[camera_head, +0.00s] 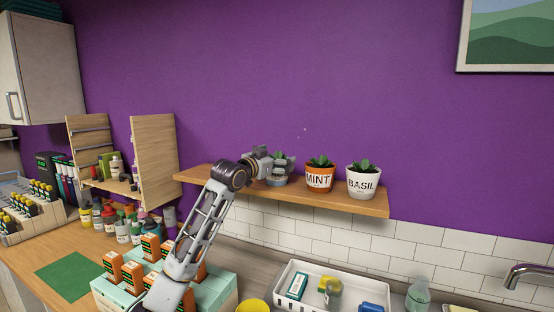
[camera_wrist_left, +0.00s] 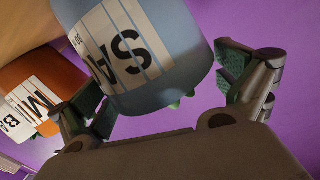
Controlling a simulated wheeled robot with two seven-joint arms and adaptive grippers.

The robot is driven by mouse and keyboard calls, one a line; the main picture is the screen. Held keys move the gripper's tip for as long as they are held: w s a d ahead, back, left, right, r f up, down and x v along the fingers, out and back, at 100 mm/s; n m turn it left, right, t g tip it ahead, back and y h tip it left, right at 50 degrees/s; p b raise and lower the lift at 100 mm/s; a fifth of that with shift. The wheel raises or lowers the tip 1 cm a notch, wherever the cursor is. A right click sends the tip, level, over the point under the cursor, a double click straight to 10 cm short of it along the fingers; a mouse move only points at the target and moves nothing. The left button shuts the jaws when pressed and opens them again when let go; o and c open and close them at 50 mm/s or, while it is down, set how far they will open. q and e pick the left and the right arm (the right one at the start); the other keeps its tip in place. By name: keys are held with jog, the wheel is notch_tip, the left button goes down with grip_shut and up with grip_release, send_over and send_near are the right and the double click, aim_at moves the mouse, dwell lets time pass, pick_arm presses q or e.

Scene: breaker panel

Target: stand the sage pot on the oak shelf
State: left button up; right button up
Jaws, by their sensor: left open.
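The sage pot (camera_head: 278,181) is blue with a green plant and sits upright on the oak shelf (camera_head: 232,187), left of the mint pot. In the left wrist view the pot (camera_wrist_left: 165,70) appears inverted, with part of its label reading "SA". My left gripper (camera_head: 280,164) reaches in from the left at the pot. Its fingers are open, one on either side of the pot, and partly hide it in the head view. Whether a finger touches the pot I cannot tell. My right gripper is not in view.
The mint pot (camera_head: 319,177) and the basil pot (camera_head: 363,183) stand to the right on the shelf. Below are a white tray (camera_head: 290,270) with items, a soap bottle (camera_head: 418,295) and orange boxes (camera_head: 150,247). The shelf's left end is bare.

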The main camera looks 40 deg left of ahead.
pick_arm(q)
jog(key=shift+r, duration=0.1)
jog(key=shift+s+d, duration=0.1)
jog(key=shift+s, duration=0.7)
jog(key=s+d+b, duration=0.1)
jog(key=s+b, duration=0.2)
jog(key=s, duration=0.7)
jog(key=shift+s, duration=0.2)
jog(key=shift+d, duration=0.1)
